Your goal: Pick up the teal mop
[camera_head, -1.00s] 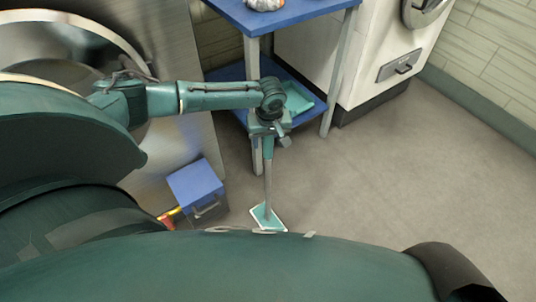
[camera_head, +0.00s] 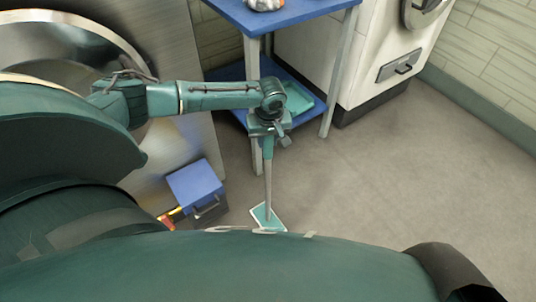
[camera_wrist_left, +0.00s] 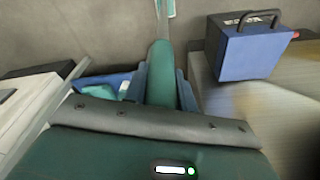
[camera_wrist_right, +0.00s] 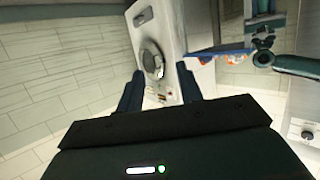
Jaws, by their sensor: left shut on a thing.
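The teal mop (camera_head: 268,190) stands nearly upright in the head view, its flat teal and white head (camera_head: 267,217) low by the floor. I cannot tell whether the head touches the floor. My left gripper (camera_head: 267,130) is shut on the upper handle of the mop. In the left wrist view the thick teal handle grip (camera_wrist_left: 161,75) runs between the two fingers, and part of the mop head shows at the top edge. My right gripper (camera_wrist_right: 162,92) is open and empty in the right wrist view, away from the mop.
A blue table (camera_head: 290,17) with a lower shelf stands behind the mop, with a teal thing (camera_head: 297,101) on that shelf. A blue box with a handle (camera_head: 195,187) is on the floor to the left. A white machine (camera_head: 375,50) stands behind. The floor at right is clear.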

